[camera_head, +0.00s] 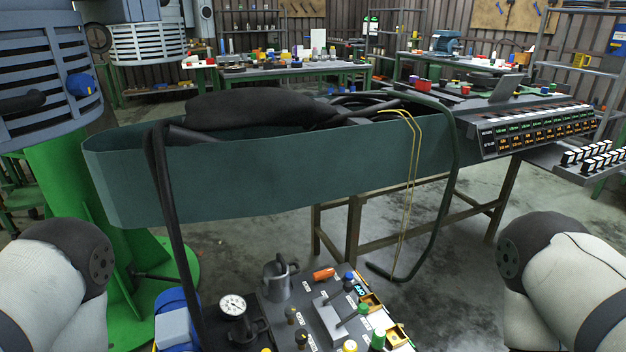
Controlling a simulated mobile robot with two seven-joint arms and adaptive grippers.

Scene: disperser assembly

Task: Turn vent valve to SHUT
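A dark control panel (273,320) stands at the bottom middle of the head view, cut off by the lower edge. It carries a round white gauge (233,305), a grey metal pot-like part (277,278), an orange handle (324,274) and several small knobs in black, blue, green and yellow. Small white labels sit beside the knobs, too small to read. I cannot tell which part is the vent valve, nor its setting. Parts of my arms show at the lower left and lower right. Neither gripper is in view.
A long dark green trough (270,182) with black hoses spans the space behind the panel. A black hose (170,215) hangs down at its left. A green machine column (75,190) stands at left. A bench with switch rows (540,128) is at right. Floor shows between.

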